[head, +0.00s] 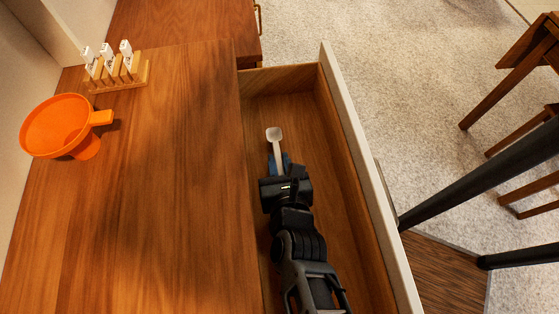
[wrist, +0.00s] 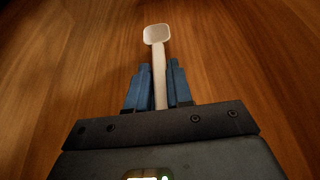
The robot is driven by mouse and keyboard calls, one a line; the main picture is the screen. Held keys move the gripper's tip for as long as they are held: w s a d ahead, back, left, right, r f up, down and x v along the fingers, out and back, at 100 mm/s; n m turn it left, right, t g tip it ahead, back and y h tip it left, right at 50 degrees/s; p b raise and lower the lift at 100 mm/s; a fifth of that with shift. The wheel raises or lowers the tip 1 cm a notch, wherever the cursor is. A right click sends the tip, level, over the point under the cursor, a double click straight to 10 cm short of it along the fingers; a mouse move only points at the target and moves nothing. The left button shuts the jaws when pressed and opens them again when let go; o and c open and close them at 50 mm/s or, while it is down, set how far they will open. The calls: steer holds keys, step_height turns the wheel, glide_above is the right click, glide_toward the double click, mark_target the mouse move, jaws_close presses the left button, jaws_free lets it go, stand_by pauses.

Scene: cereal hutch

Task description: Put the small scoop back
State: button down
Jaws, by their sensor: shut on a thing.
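The small scoop (head: 275,138) is pale, with a shallow rounded bowl and a thin straight handle. It also shows in the wrist view (wrist: 157,36), its bowl pointing away from me. My gripper (head: 279,163) is over the open drawer (head: 332,130), with its blue fingers on either side of the scoop's handle. In the wrist view the fingers (wrist: 158,75) are shut on the handle. The handle's rear end is hidden by my gripper. I cannot tell whether the scoop touches the drawer floor.
The drawer looks otherwise empty, with a pale front panel (head: 372,190) on its right. On the wooden top to the left are an orange funnel-like bowl (head: 58,124) and a wooden rack (head: 120,82) holding white pieces. Dark wooden furniture (head: 510,85) stands on the carpet at right.

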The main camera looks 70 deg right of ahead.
steer(key=shift+f, duration=0.25)
steer(key=c, duration=0.9)
jaws_free()
steer(key=shift+c, duration=0.2)
steer(key=shift+b+v, duration=0.4)
steer(key=shift+v, duration=3.5)
